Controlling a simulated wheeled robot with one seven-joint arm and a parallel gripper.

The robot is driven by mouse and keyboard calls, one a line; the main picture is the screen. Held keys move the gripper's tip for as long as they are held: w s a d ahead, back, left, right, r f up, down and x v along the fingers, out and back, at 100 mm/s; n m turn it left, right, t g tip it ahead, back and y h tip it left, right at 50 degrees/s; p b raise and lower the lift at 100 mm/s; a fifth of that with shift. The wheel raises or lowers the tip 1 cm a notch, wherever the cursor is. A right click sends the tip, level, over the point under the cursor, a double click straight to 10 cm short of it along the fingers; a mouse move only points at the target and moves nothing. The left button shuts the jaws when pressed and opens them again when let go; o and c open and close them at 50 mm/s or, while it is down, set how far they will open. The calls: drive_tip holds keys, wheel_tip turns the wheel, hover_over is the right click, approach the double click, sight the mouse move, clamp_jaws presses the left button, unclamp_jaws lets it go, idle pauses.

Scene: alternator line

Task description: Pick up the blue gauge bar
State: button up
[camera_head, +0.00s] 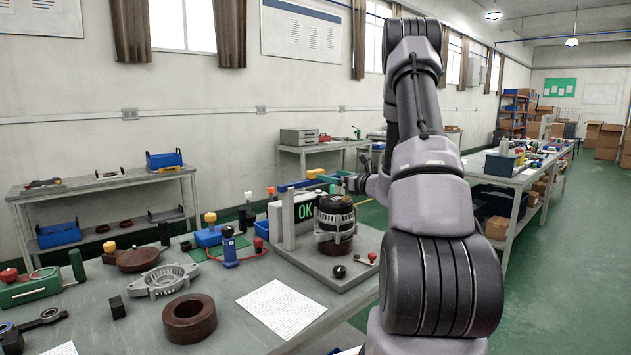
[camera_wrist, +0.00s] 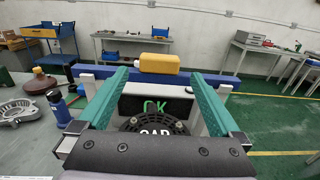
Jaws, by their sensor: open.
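The blue gauge bar (camera_wrist: 212,81) runs crosswise just beyond my fingertips in the wrist view, above and behind the OK display (camera_wrist: 160,106). In the head view the bar (camera_head: 295,185) shows above the test stand. In the head view my arm partly hides my gripper (camera_head: 345,179).
An alternator (camera_head: 335,222) stands on the grey fixture plate beside the OK display. A blue bottle-shaped tool (camera_head: 229,247), a brown ring (camera_head: 189,318), a metal housing (camera_head: 163,280) and a white sheet (camera_head: 281,309) are on the workbench. Green floor is open to the right.

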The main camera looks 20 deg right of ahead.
sight(318, 172)
drive_tip(key=x, duration=0.7)
drive_tip(key=shift+f, duration=0.2)
drive_tip(key=shift+r, duration=0.1)
clamp_jaws()
